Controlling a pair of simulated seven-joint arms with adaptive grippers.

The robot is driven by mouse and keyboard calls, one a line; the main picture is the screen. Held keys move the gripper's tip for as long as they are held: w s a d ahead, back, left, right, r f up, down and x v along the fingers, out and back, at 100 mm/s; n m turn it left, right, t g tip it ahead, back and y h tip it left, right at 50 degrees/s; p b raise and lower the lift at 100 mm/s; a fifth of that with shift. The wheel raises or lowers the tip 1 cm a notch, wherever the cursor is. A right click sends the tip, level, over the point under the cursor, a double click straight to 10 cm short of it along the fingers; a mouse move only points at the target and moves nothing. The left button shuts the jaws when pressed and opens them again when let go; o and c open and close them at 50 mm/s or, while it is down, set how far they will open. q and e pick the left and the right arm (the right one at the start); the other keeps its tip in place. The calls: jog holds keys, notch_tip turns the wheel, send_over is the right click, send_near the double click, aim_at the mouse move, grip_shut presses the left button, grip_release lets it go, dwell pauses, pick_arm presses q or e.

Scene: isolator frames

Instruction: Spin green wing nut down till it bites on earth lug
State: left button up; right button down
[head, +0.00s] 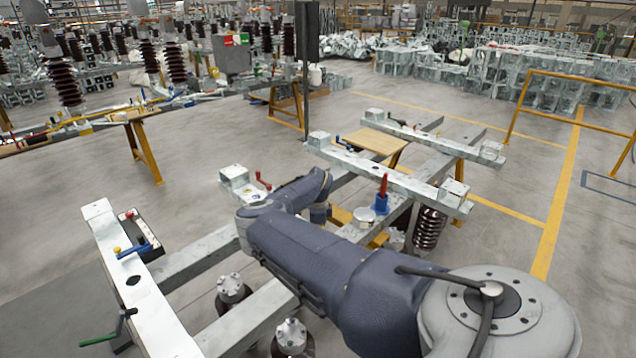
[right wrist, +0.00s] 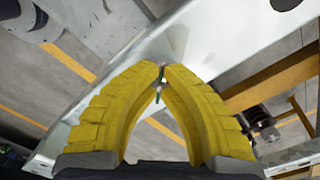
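In the right wrist view, the two yellow ribbed fingers of my right gripper (right wrist: 161,78) arch inward until their tips nearly meet. A small dark green piece, which looks like the green wing nut (right wrist: 163,72), shows in the narrow slit between the tips. A pale metal edge shows just below it. How far the nut sits down on its stud, and whether it touches the earth lug, cannot be told. In the head view my right arm covers the spot, and its gripper is hidden. My left gripper is not in view.
A galvanised beam (head: 140,290) at the left carries a blue handle (head: 135,249) and a green-handled lever (head: 100,340). A red handle (head: 263,181) stands beside my forearm.

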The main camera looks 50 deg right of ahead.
jog(key=m, duration=0.4)
jog(key=shift+w+d+m, duration=0.1)
jog(key=shift+d+m, duration=0.1)
jog(key=shift+m, duration=0.1)
jog(key=m, duration=0.4)
jog(key=shift+d+m, duration=0.25)
jog(key=shift+m, duration=0.05)
jog(key=m, duration=0.4)
jog(key=shift+d+m, duration=0.2)
jog(key=shift+m, duration=0.1)
jog(key=shift+d+m, duration=0.1)
jog(key=shift+m, duration=1.7)
jog(key=shift+s+m, duration=0.2)
jog(key=shift+m, duration=0.1)
jog(key=c, duration=1.6)
grip_release()
jog(key=shift+r, duration=0.1)
notch_tip(320, 180, up, 12)
